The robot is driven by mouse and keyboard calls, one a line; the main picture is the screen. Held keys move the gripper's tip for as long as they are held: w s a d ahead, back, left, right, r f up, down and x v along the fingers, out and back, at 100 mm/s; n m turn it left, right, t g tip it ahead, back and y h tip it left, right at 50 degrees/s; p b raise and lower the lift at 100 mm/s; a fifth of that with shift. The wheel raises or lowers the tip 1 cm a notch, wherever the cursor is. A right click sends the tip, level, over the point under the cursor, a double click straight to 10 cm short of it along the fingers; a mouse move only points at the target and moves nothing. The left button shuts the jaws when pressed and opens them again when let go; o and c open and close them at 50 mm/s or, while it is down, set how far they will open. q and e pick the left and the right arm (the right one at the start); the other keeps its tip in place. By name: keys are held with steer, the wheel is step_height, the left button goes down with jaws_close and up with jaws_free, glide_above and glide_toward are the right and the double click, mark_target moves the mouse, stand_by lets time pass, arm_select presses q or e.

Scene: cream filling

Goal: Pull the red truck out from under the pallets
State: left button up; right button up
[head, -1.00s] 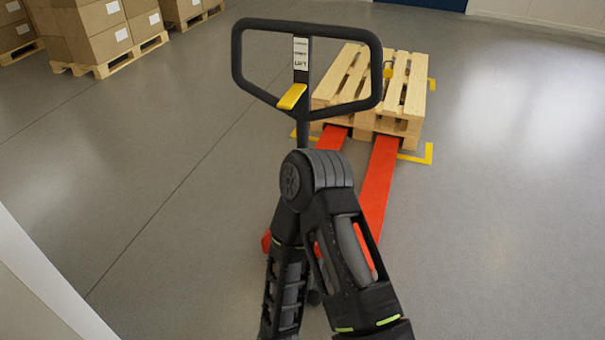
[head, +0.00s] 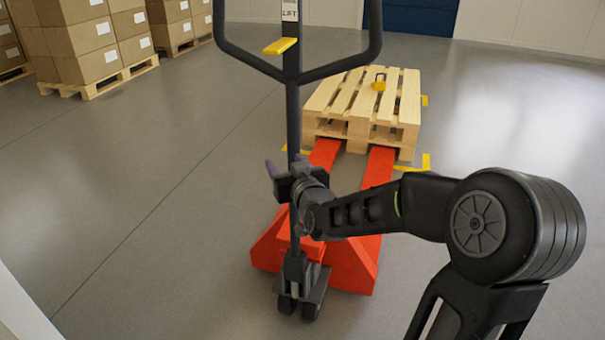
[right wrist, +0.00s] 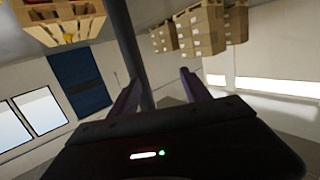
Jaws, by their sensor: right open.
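The red pallet truck (head: 345,262) stands on the floor, its two red forks (head: 378,168) running back to the wooden pallets (head: 352,105). The fork tips are hidden there. Its dark upright shaft (head: 293,115) carries a loop handle (head: 371,40), cut off at the top, with a yellow lever (head: 280,46). My right gripper (head: 284,166) is open at the shaft, low on it. In the right wrist view the shaft (right wrist: 128,42) shows between the open fingers (right wrist: 160,80), nearer the left one; contact cannot be told. My left gripper is out of view.
Pallets with stacked cartons (head: 85,45) stand at the back left. Yellow floor marks (head: 426,161) edge the pallets, and a small yellow object (head: 379,82) lies on top. A blue door (head: 410,17) is behind. Floor on both sides is clear.

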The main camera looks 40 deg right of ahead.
mark_target(295, 134)
steer(key=s+d+r+t+h, duration=0.1)
steer(key=d+r, duration=0.2)
steer(key=r, duration=0.1)
steer(key=shift+s+d+r+h+b, duration=0.25)
steer(key=shift+s+r+h+b, duration=0.05)
steer(key=shift+s+h+b, duration=0.1)
steer(key=shift+m, duration=0.3)
steer(key=shift+x, duration=3.95)
steer(key=shift+a, duration=0.1)
jaws_close()
